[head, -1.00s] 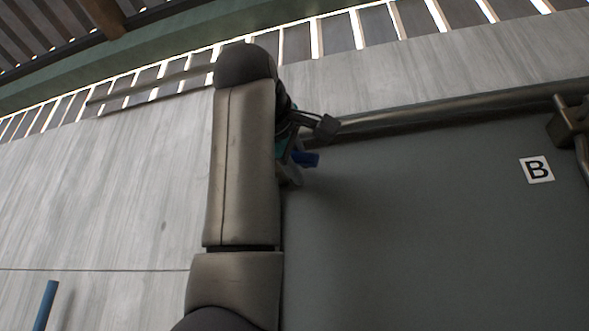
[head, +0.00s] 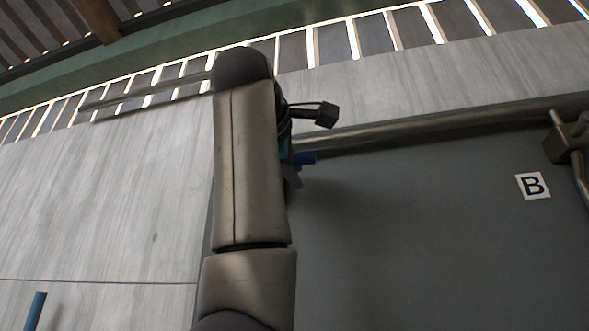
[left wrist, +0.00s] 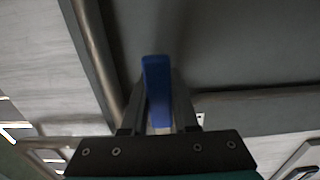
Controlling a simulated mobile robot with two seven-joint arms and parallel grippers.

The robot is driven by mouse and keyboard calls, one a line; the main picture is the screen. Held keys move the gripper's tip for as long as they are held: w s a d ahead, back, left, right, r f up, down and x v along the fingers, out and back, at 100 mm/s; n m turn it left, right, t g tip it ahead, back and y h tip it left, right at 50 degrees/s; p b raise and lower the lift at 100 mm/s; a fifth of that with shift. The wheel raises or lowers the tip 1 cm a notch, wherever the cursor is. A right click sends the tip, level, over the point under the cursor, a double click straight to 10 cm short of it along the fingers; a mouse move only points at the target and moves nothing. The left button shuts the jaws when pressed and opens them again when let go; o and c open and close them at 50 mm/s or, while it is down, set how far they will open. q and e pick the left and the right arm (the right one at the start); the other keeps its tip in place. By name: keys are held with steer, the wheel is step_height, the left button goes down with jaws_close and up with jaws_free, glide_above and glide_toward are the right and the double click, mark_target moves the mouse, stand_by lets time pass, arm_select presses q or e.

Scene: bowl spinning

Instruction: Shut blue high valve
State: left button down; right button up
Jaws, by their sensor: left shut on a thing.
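In the left wrist view the blue handle (left wrist: 158,88) is a flat lever standing between the two fingers. My left gripper (left wrist: 154,108) is shut on it. In the head view my left gripper (head: 292,178) is mostly hidden behind my forearm. The valve body is hidden, so I cannot tell the valve's exact position. My right gripper is out of view.
A metal fitting (head: 568,140) is at the right edge. A blue bar (head: 35,312) shows at lower left. A pale wall lies behind.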

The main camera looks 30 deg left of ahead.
arm_select(q)
steer(key=shift+r, duration=0.1)
steer(key=c, duration=0.7)
jaws_free()
steer(key=shift+b+v, duration=2.35)
steer(key=shift+v, duration=5.3)
steer(key=shift+a, duration=0.1)
